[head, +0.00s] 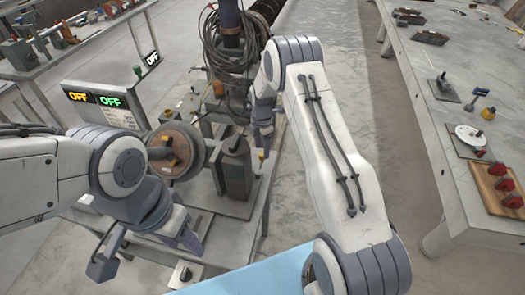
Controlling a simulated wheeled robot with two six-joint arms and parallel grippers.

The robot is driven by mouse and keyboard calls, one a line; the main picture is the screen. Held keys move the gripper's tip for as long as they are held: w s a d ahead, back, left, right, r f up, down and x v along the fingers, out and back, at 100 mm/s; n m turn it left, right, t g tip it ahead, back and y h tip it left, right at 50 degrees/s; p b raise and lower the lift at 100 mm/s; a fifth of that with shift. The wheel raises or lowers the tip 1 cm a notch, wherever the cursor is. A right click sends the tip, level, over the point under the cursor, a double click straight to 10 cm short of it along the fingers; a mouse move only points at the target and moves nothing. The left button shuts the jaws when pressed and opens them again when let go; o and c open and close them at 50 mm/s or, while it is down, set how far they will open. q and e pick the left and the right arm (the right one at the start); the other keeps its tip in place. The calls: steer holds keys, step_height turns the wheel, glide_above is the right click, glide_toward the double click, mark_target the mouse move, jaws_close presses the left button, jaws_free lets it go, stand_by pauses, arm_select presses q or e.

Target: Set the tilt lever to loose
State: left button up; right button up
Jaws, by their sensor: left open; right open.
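The auger positioner stands in the middle of the head view, with a dark upright post (231,25) wrapped in cables and a large brown round disc (176,150) with a dark handle. I cannot tell for sure which part is the tilt lever. A small knob on a pale plate (184,273) sits low, below my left gripper. My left gripper (145,252) is open, pointing down over the lower front of the stand, with nothing seen between its fingers. My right gripper (262,136) is open beside the post's right side, small and partly hidden by its own wrist.
A panel with two lit OFF displays (95,98) stands at the left, and another OFF display (151,58) is behind it. A long bench (425,90) with tools and red knobs (511,200) runs along the right. The floor (335,50) between is clear.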

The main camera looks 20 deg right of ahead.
mark_target(262, 155)
steer(key=shift+f+p, duration=0.3)
steer(key=shift+f, duration=1.35)
jaws_close()
steer(key=shift+s, duration=0.1)
